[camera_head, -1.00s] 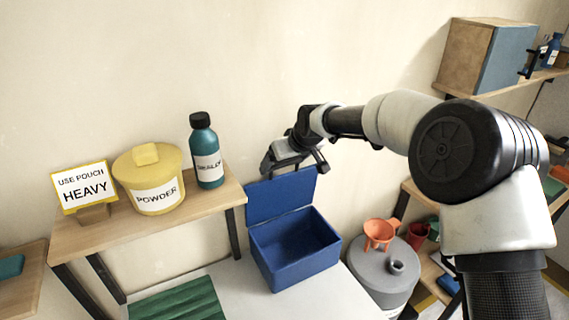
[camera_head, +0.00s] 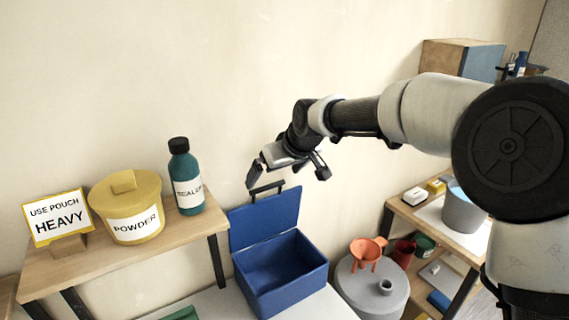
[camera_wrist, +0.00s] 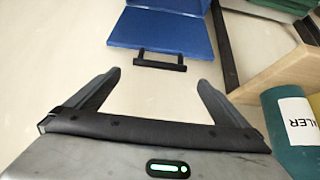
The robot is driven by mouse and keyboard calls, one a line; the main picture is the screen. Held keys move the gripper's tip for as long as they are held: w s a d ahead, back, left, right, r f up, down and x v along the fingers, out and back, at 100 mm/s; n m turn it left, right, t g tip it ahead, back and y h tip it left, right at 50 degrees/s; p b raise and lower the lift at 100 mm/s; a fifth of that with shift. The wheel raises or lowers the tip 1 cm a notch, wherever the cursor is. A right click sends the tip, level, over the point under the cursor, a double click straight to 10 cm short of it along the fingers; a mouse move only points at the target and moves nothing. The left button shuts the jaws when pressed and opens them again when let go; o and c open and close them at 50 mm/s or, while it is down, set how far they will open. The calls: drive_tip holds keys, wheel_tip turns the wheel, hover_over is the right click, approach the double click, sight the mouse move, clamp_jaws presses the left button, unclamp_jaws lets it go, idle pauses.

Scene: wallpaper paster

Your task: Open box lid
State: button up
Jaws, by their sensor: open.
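The blue box (camera_head: 282,285) stands on the white table, with its inside showing empty. Its blue lid (camera_head: 265,219) stands raised, about upright, at the back of the box. A black handle (camera_head: 267,187) sits at the lid's top edge. My gripper (camera_head: 287,181) is open and empty just above the lid, near the handle. In the wrist view the gripper's fingers (camera_wrist: 158,80) are spread wide, and the handle (camera_wrist: 161,62) lies beyond the tips and between them, apart from both. The lid (camera_wrist: 160,35) shows behind it.
A teal sealer bottle (camera_head: 186,176), a yellow powder tub (camera_head: 128,208) and a sign (camera_head: 57,217) stand on a wooden shelf (camera_head: 180,235) at left. A grey drum (camera_head: 371,292) with an orange funnel (camera_head: 367,253) stands right of the box.

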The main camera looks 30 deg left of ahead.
drive_tip(key=v, duration=0.8)
idle(0.4)
